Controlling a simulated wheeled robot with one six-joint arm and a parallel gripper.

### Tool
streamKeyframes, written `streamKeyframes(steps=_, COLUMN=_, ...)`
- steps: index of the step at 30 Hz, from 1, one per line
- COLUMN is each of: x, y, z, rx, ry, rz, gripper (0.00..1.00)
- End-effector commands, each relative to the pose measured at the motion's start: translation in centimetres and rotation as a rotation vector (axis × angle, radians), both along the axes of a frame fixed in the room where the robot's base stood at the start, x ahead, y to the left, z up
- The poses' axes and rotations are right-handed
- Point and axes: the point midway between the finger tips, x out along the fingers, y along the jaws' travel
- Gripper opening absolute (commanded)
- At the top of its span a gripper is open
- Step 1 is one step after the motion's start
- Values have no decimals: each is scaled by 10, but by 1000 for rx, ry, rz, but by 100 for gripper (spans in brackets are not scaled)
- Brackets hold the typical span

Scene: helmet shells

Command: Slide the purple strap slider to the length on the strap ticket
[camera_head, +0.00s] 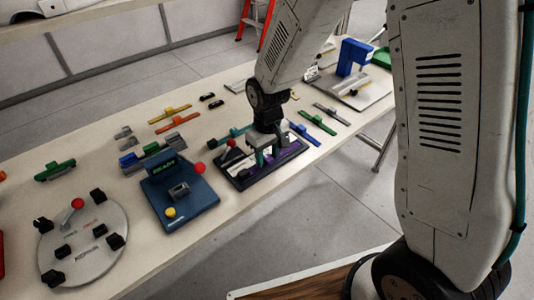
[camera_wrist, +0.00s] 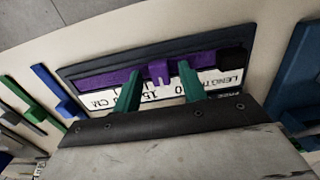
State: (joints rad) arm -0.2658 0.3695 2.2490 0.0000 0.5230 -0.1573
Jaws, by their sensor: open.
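The purple strap slider (camera_wrist: 160,72) shows in the wrist view as a purple tab on a long purple strap (camera_wrist: 105,79) along a dark board (camera_wrist: 72,72). Below it is a white scale (camera_wrist: 225,78) with "LENGTH", "15" and "CM" seen upside down, partly covered by my fingers. My gripper (camera_wrist: 159,84) is open, with one green finger on each side of the tab. A gap shows on both sides; I cannot tell about contact. In the head view my gripper (camera_head: 264,157) is over the board (camera_head: 242,180) and hides the slider. I cannot make out a strap ticket.
Left of the board stands a blue "READY" box (camera_head: 200,205) with a yellow button, then a round grey plate (camera_head: 85,262) with black blocks. Coloured straps (camera_head: 318,122) lie right of the board. A blue press (camera_head: 352,55) stands farther right. The table's front edge is close.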

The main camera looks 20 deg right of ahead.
Motion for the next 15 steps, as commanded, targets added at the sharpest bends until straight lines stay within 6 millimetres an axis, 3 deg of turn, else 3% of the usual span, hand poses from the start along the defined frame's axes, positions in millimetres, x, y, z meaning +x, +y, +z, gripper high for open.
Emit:
streamKeyframes(steps=4, x=0, y=0, z=0, rx=0, ry=0, rz=0, gripper=42)
streamKeyframes(steps=9, x=0, y=0, z=0, rx=0, ry=0, rz=0, gripper=0)
streamKeyframes(steps=15, x=-2, y=6, z=1, rx=0, ry=0, rz=2, gripper=0)
